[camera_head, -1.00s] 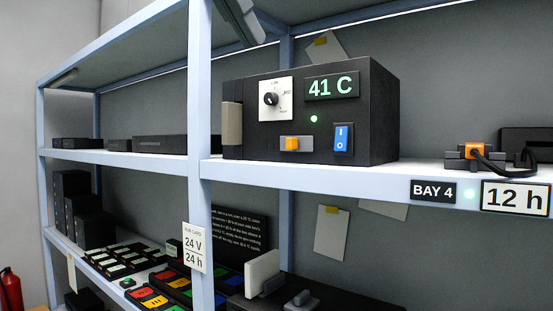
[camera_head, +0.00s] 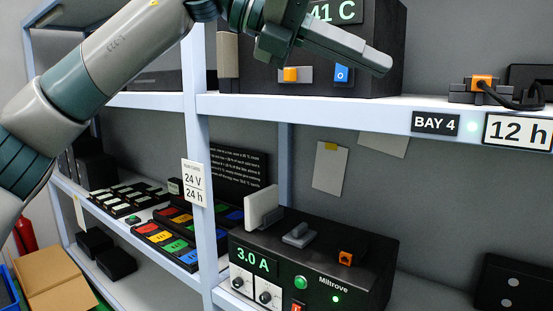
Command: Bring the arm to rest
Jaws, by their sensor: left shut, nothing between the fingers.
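My left arm comes in from the left across the top of the head view. Its gripper (camera_head: 380,63) is shut and empty, with its tip pointing right in front of the black box (camera_head: 384,25) on the upper shelf. The gripper hides part of the box's front, including the top of the blue rocker switch (camera_head: 341,75). The orange switch (camera_head: 290,74) shows just below it. I cannot tell whether the gripper touches the box. My right gripper is out of view.
The shelf's upright post (camera_head: 196,130) and upper board edge (camera_head: 300,106) stand close to the arm. An orange plug (camera_head: 483,83) with a black cable sits at the right. Below are a black power unit (camera_head: 370,262), coloured blocks (camera_head: 165,235) and cardboard boxes (camera_head: 60,275).

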